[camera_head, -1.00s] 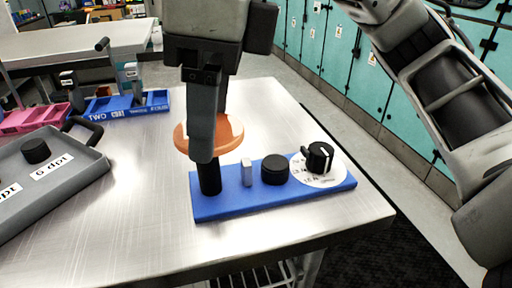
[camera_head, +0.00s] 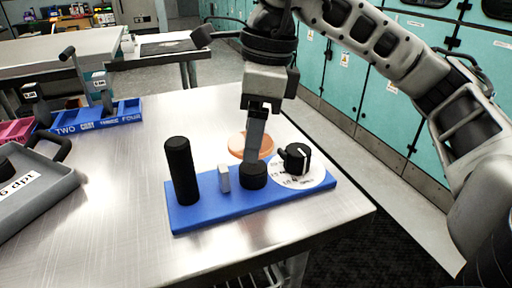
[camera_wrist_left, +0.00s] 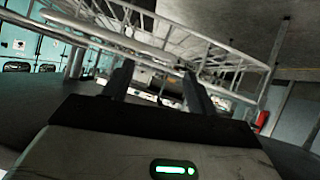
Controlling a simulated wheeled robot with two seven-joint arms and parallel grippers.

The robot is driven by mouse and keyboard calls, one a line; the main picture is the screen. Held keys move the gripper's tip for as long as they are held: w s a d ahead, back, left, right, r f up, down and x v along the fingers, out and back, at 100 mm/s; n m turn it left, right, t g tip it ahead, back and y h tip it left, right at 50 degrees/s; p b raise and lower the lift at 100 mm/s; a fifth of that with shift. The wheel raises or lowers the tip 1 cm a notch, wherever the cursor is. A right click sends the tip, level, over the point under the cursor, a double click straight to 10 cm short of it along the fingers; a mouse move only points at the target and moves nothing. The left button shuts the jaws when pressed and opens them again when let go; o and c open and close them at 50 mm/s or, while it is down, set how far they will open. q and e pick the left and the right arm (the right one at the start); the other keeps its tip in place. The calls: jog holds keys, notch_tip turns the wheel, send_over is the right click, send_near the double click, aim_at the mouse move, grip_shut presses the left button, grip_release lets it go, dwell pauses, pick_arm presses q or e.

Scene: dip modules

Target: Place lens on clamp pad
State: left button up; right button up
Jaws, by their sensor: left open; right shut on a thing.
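A blue base (camera_head: 215,212) lies on the metal table and bears a tall black post (camera_head: 181,170), a small grey block (camera_head: 224,179), a short black cylinder (camera_head: 253,180) and a white dial (camera_head: 308,178) with a black knob (camera_head: 297,158). My right gripper (camera_head: 254,160) points down, shut, its fingers seen edge-on at the top of the short black cylinder. An orange disc (camera_head: 238,143) lies behind the base, partly hidden by the fingers. I cannot tell which part is the lens or clamp pad. My left gripper (camera_wrist_left: 158,90) shows in the left wrist view, fingers apart and empty.
A grey tray (camera_head: 45,185) with a "dpt" label stands at the left. A blue bin (camera_head: 110,115) with lettering and a pink bin (camera_head: 15,130) stand behind it. Bare table lies left of the base. Teal lockers (camera_head: 400,130) line the right side.

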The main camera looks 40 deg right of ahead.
aim_at(268, 140)
jog(key=f, duration=0.3)
jog(key=shift+w+d+f, duration=0.1)
jog(key=shift+d+f, duration=0.2)
jog(key=shift+d, duration=0.05)
jog(key=shift+f, duration=0.15)
jog(key=shift+b, duration=0.3)
jog(key=shift+f, duration=0.25)
jog(key=o, duration=0.9)
jog(key=shift+r, duration=0.1)
jog(key=shift+o, duration=0.2)
jog(key=shift+r, duration=0.1)
notch_tip(268, 140, up, 12)
jog(key=s+d+p, duration=0.1)
jog(key=p, duration=0.1)
jog(key=shift+d+p, duration=0.2)
jog(key=shift+p, duration=0.15)
